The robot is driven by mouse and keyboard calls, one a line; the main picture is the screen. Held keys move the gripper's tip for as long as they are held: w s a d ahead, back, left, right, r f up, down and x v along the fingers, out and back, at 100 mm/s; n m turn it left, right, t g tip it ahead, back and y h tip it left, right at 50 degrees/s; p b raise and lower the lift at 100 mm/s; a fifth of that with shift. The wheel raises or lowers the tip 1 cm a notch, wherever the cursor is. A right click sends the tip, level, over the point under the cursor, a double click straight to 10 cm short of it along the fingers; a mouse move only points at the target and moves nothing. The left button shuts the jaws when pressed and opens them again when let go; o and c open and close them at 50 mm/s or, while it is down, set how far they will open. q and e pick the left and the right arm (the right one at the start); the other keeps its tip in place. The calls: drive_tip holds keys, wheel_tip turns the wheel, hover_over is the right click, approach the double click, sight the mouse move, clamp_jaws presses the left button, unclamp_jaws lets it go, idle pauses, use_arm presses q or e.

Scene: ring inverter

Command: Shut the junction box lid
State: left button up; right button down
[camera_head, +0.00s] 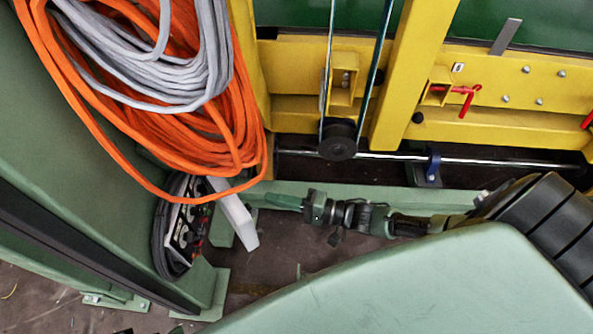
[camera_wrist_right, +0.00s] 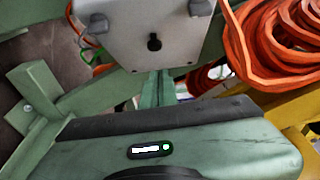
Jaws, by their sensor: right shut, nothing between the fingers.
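The junction box (camera_head: 183,232) hangs at the lower left of the head view, with its dark inner parts showing. Its pale grey lid (camera_head: 236,217) stands open, swung out to the right. In the right wrist view the lid (camera_wrist_right: 130,45) is a grey panel with a black knob and two grey latches. My right gripper (camera_head: 276,201) is shut and empty, its green fingers pointing left at the lid. In the right wrist view the fingertips (camera_wrist_right: 163,75) are by the lid's lower edge; I cannot tell if they touch. My left gripper is out of view.
Orange hose (camera_head: 190,130) and grey cable (camera_head: 165,70) hang in coils just above the box. A yellow frame (camera_head: 405,75) with a metal rod (camera_head: 480,160) stands behind my right arm. A green beam (camera_head: 370,190) runs behind the gripper.

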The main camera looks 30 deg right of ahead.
drive_tip(key=a, duration=0.3)
drive_tip(key=shift+s+a+f, duration=0.1)
drive_tip(key=shift+s+a, duration=0.1)
drive_tip(key=shift+a, duration=0.05)
use_arm(q)
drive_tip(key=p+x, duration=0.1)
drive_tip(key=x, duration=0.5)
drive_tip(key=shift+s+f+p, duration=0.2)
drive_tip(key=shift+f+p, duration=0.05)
drive_tip(key=shift+p, duration=0.15)
use_arm(e)
drive_tip(key=a, duration=0.1)
drive_tip(key=s+a, duration=0.2)
drive_tip(key=a, duration=0.1)
drive_tip(key=shift+a, duration=0.1)
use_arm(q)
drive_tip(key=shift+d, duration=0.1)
